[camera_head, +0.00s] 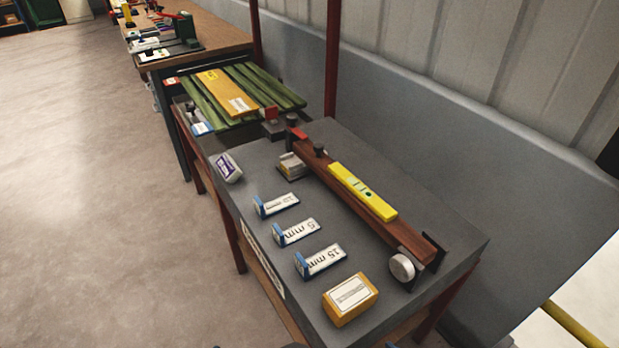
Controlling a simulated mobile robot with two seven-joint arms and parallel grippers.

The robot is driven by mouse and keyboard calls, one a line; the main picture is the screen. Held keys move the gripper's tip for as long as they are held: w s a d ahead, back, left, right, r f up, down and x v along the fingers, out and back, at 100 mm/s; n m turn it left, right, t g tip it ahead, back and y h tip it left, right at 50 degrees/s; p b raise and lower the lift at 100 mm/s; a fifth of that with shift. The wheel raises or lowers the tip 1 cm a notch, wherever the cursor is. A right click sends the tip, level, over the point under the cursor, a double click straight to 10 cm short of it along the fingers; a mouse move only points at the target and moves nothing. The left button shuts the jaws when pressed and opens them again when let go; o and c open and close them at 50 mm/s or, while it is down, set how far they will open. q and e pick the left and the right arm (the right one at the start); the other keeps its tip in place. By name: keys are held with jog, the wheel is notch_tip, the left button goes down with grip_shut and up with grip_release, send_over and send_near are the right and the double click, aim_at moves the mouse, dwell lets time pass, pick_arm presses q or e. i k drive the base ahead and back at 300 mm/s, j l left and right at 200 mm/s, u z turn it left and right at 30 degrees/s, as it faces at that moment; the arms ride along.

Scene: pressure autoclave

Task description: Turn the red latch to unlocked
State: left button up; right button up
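No autoclave shows in the head view. Two small red parts are in view: a red block (271,113) by the dark fitting at the near edge of the green-slatted bench, and a red piece (298,133) at the far end of a brown wooden beam (391,230). I cannot tell whether either is the red latch, or its position. Neither of my grippers can be made out; only small dark bits show at the bottom edge.
On the grey table (235,200) are a yellow level (362,191) on the beam, a round white knob (402,267), several labelled blue-and-white gauges (320,261), a yellow box (350,299) and a white packet (228,168). A wall stands behind. The floor (90,200) at left is clear.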

aim_at(291, 117)
jog(key=k, duration=0.7)
jog(key=k+z, duration=0.3)
jog(key=z, duration=0.2)
jog(key=k+l+z, duration=0.15)
jog(key=z, duration=0.85)
jog(key=j+z, duration=0.15)
jog(key=z, duration=0.8)
jog(key=k+j, duration=0.1)
jog(key=j, duration=0.45)
jog(key=k+j, duration=0.15)
jog(key=j, duration=0.35)
jog(key=k+j, duration=0.1)
jog(key=j, duration=0.45)
jog(key=k+j, duration=0.1)
jog(key=j, duration=0.4)
jog(key=k+j, duration=0.15)
jog(key=j, duration=0.4)
jog(key=k+j, duration=0.1)
jog(key=j, duration=0.4)
jog(key=k+j, duration=0.15)
jog(key=j, duration=0.4)
jog(key=k+j, duration=0.1)
jog(key=j, duration=0.4)
